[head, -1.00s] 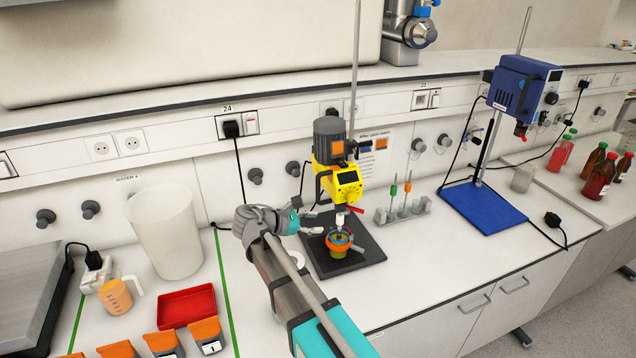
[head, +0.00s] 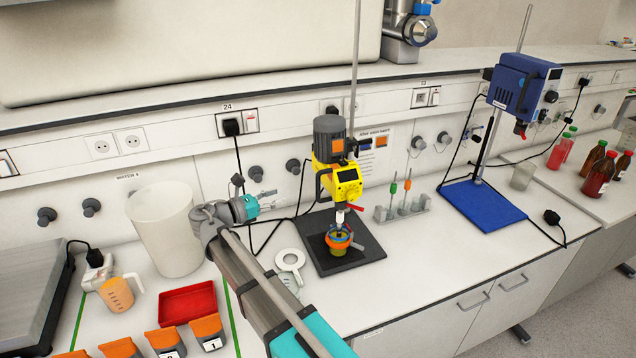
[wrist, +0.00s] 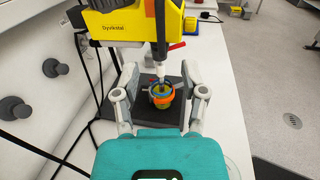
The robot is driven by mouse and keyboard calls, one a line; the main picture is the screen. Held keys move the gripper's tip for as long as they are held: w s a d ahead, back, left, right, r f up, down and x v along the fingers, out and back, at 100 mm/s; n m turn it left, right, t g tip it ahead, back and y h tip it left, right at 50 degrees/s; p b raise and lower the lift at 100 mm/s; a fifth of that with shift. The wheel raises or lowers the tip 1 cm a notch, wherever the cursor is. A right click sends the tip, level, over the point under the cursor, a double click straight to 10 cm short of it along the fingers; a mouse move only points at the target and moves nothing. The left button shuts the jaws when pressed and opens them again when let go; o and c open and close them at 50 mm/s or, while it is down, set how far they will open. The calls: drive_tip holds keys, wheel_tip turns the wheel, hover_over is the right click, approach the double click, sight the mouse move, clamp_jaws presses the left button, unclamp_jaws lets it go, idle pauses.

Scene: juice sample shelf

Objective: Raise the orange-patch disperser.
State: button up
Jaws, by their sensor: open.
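The orange-patch disperser is a yellow unit (head: 347,182) with a grey motor (head: 329,140) bearing an orange patch, mounted on a tall rod. Its shaft points down at a small yellow-green cup (head: 338,246) with an orange ring, on a black base plate (head: 368,252). I cannot tell whether the shaft tip is inside the cup. In the wrist view, the yellow unit (wrist: 130,28) fills the top and the cup (wrist: 161,104) shows between the fingers. My gripper (wrist: 160,72) is open and empty, apart from the disperser; in the head view it is left of the unit.
A blue stirrer (head: 523,85) on a blue base stands to the right, past a small rack (head: 402,208). A white ring-shaped item (head: 290,262) lies left of the black plate. A white bucket (head: 165,235) and red tray (head: 187,304) are farther left. Cables hang behind.

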hover_over(318, 201)
drive_tip(key=shift+w, duration=0.4)
idle(0.4)
drive_tip(key=shift+c, duration=0.2)
clamp_jaws()
